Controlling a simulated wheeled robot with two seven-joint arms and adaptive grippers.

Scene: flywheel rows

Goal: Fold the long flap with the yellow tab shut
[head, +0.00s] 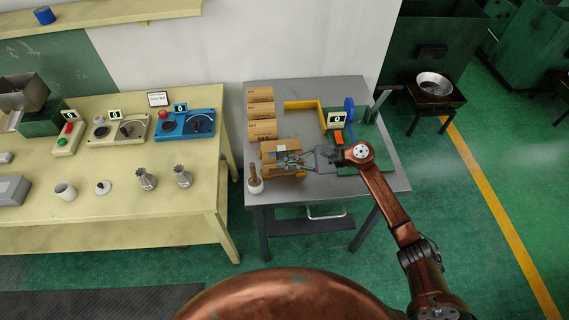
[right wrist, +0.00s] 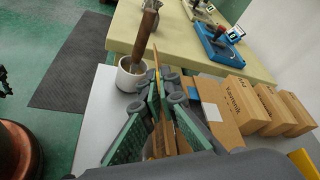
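The open cardboard box (head: 270,149) stands near the front left of the grey table, and its printed side shows in the right wrist view (right wrist: 220,108). My right gripper (head: 290,160) reaches over the box from the right. In the right wrist view its green-padded fingers (right wrist: 163,85) come together on a thin brown flap (right wrist: 154,58), seen edge-on between the tips. A little yellow shows at the fingertips, but I cannot make out the tab clearly. The fingers hide part of the box's opening. My left gripper is not in view.
A white pot (head: 256,186) with a wooden-handled tool stands close to the box at the table's front left corner. Several closed boxes (head: 261,111) line up behind it. A yellow angle piece (head: 306,104) and a blue reel device (head: 348,108) stand behind and to the right.

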